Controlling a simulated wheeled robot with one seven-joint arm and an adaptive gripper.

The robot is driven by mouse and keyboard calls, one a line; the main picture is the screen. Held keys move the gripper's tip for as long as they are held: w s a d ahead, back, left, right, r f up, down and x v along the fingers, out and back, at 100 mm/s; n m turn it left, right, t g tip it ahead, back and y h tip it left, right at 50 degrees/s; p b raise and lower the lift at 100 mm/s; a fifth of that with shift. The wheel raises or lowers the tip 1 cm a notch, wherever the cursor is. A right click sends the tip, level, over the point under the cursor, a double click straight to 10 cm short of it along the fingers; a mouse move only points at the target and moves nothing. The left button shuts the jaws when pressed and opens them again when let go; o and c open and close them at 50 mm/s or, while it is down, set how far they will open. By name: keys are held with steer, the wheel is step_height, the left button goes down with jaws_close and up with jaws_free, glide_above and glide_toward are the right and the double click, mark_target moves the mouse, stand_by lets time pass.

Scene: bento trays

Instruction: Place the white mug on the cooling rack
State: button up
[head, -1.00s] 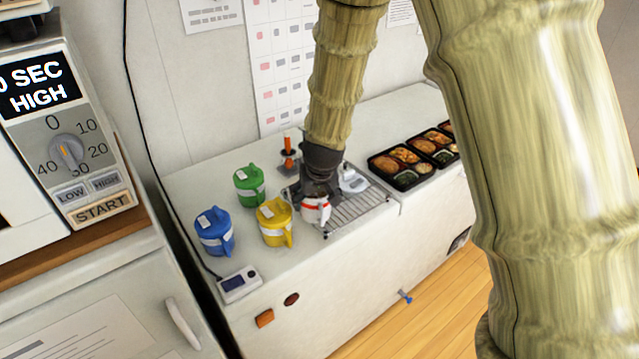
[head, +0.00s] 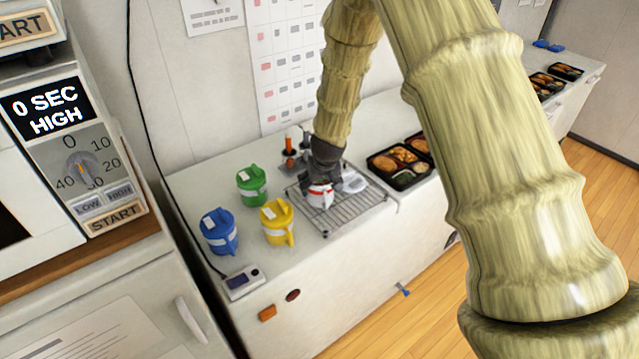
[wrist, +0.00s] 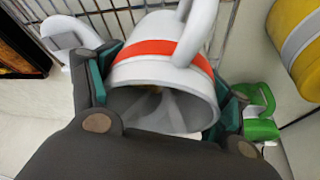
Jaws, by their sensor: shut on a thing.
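The white mug (head: 319,197) has a red band and is in my gripper (head: 322,183) over the cooling rack (head: 350,212). In the wrist view the mug (wrist: 165,72) lies between the two teal-padded fingers of my gripper (wrist: 165,105), its open mouth toward the camera and its handle at the top. The wire rack (wrist: 120,22) shows behind the mug. I cannot tell whether the mug touches the rack. Part of the rack is hidden by my gripper and the mug.
Blue (head: 219,232), yellow (head: 277,223) and green (head: 252,186) mugs stand left of the rack. A white object (head: 353,183) is on the rack's right part. Bento trays (head: 400,162) are to the right. A small display box (head: 243,283) sits at the counter's front left.

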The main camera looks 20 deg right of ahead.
steer(key=shift+f, duration=0.35)
steer(key=o, duration=1.4)
steer(key=shift+o, duration=0.2)
steer(key=shift+f, duration=0.1)
steer(key=shift+r, duration=0.2)
steer(key=shift+b+v, duration=1.5)
steer(key=shift+v, duration=4.45)
steer(key=shift+s+a, duration=0.1)
